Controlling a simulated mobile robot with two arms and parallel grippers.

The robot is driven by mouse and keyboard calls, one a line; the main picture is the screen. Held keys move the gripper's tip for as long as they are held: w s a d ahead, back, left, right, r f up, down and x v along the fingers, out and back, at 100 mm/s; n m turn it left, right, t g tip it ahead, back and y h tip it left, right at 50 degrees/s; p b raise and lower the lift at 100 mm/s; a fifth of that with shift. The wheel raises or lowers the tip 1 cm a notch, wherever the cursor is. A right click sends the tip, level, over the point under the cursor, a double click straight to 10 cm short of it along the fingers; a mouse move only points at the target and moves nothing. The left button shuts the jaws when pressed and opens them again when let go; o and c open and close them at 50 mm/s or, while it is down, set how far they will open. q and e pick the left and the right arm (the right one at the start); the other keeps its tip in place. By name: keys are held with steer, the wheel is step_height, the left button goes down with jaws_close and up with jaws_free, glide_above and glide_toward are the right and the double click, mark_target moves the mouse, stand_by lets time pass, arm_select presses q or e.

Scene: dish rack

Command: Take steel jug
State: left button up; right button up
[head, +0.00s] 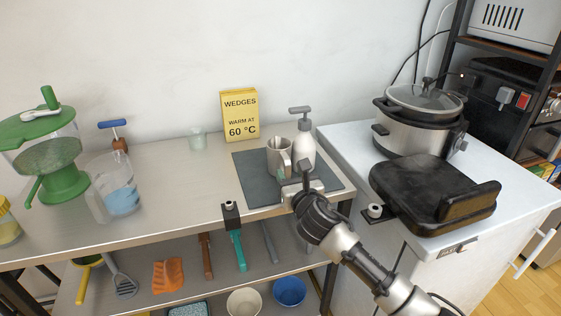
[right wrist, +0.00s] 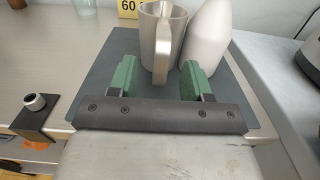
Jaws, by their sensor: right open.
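The steel jug (head: 279,157) stands upright on a dark grey mat (head: 257,190) on the steel table, left of a white pump bottle (head: 304,143). In the right wrist view the jug (right wrist: 157,34) shows its handle towards me, and the white bottle (right wrist: 207,38) stands close on its right. My right gripper (head: 292,176) is just in front of the jug, open and empty. In the right wrist view its green fingertips (right wrist: 158,78) are spread wide, with the jug's lower part and handle between and beyond them. My left gripper is not in view.
A yellow sign (head: 240,115) stands behind the mat. A clear pitcher (head: 116,187) and a green-lidded container (head: 50,150) stand at left. A slow cooker (head: 420,120) and black grill (head: 435,195) occupy the white counter at right. A black clamp (head: 231,214) sits on the table's front edge.

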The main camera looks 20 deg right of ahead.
mark_target(288, 169)
steer(key=w, duration=0.4)
steer(key=shift+f, duration=0.25)
steer(key=shift+r, duration=0.1)
jaws_close()
